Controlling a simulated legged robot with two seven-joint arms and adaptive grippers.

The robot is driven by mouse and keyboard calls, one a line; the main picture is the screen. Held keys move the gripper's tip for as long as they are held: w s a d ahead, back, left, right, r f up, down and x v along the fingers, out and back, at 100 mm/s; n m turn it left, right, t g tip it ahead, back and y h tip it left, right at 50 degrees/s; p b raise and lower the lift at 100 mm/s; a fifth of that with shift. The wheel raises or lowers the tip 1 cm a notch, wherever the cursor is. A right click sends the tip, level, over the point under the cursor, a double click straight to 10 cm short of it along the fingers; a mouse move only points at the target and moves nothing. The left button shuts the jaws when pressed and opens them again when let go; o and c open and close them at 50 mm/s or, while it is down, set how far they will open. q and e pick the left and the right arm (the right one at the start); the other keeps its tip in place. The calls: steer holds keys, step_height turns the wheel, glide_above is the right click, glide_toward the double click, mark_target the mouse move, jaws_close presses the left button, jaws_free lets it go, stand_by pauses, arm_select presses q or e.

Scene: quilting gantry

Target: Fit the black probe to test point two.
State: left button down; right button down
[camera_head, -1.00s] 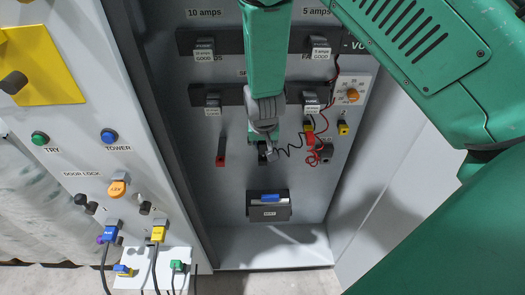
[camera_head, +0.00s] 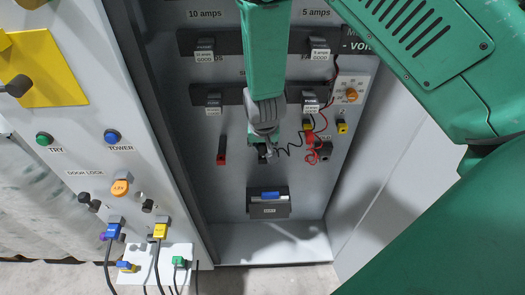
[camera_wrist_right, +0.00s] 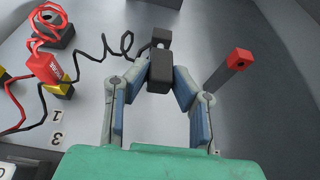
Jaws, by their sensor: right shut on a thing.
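My right gripper (camera_head: 264,148) reaches down in front of the grey panel inside the cabinet. In the right wrist view its two fingers (camera_wrist_right: 159,75) are closed on the black probe (camera_wrist_right: 160,78), a dark block with a coiled black cord trailing left. Another dark block (camera_wrist_right: 161,37) shows just beyond the probe; whether they touch, I cannot tell. The red probe (camera_wrist_right: 45,66) stands to the left at a yellow test point (camera_wrist_right: 62,88); it also shows in the head view (camera_head: 309,137). Which point is test point two is unreadable. My left gripper is out of view.
A red-tipped dark post (camera_wrist_right: 236,65) stands right of the gripper. A black box with a blue top (camera_head: 269,205) is below it on the panel. A fuse rail (camera_head: 262,94) runs above. The cabinet floor (camera_head: 270,245) is clear.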

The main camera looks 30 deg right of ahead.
steer(key=s+a+p, duration=0.1)
steer(key=s+a, duration=0.2)
steer(key=s, duration=0.2)
steer(key=shift+s+a+p, duration=0.15)
steer(key=shift+s+p, duration=0.05)
steer(key=shift+p, duration=0.1)
stand_by(0.6)
